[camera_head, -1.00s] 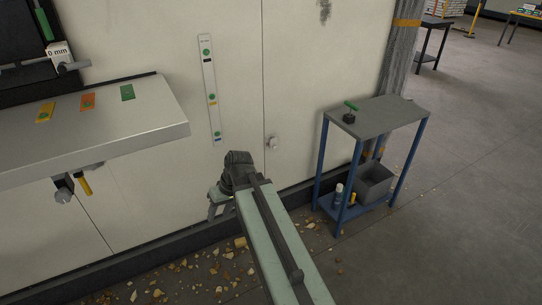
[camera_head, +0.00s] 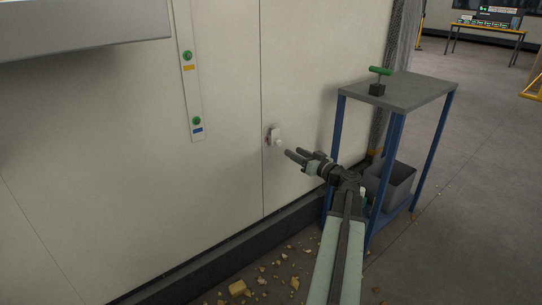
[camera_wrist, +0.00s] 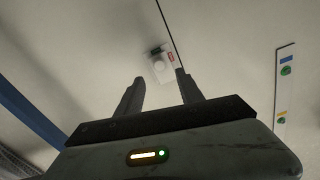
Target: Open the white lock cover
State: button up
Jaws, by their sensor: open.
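The white lock cover (camera_head: 274,136) is a small white fitting on the pale cabinet wall, just right of a vertical door seam.
A blue-legged stand (camera_head: 400,94) with a green-handled tool (camera_head: 379,78) on top and a grey bin (camera_head: 396,185) below stands close to my arm's right. A strip with green buttons (camera_head: 190,90) is left of the seam. Yellowish debris (camera_head: 237,288) lies on the floor.

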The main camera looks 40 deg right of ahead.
aim_at(280, 143)
jog(key=w, duration=0.8)
jog(key=shift+d+r, duration=0.1)
jog(key=shift+d, duration=0.3)
jog(key=shift+s, duration=0.1)
grip_shut()
